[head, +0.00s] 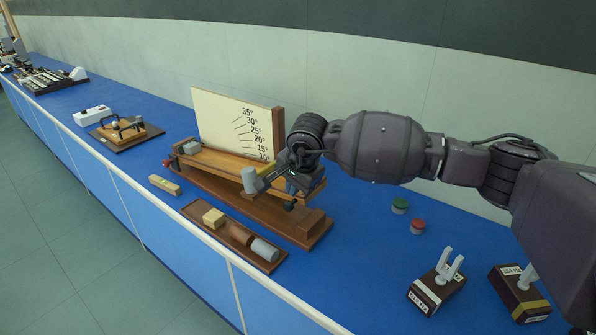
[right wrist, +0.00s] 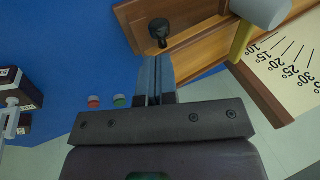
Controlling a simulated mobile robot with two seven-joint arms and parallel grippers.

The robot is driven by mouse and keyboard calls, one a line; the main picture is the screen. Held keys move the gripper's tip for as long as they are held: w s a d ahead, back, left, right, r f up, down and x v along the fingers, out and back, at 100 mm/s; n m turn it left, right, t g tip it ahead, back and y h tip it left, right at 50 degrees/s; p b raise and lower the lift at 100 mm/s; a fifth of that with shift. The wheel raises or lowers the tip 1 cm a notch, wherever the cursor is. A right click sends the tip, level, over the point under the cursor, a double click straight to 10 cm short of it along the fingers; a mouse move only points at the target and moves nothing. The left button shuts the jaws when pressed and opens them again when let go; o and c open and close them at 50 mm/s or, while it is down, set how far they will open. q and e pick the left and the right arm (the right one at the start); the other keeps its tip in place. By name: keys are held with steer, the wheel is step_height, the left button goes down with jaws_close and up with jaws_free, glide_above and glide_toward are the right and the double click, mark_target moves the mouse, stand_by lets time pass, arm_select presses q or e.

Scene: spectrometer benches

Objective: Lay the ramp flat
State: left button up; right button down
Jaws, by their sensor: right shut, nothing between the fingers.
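The ramp (head: 222,163) is a wooden plank on a long brown base (head: 312,222), in front of a pale angle board (head: 222,120) marked in degrees. A grey cylinder (head: 249,180) stands at the ramp's front side. My left gripper is out of view.
A tray (head: 272,267) with several blocks lies in front of the base, beside a small level (head: 165,185). Green (head: 400,205) and red (head: 417,226) buttons and tuning forks (head: 438,284) stand right. Blue bench top is free between them.

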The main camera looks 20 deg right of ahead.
mark_target(290, 204)
steer(key=shift+p+x, duration=0.45)
steer(key=shift+x, duration=2.1)
steer(key=shift+f, duration=0.1)
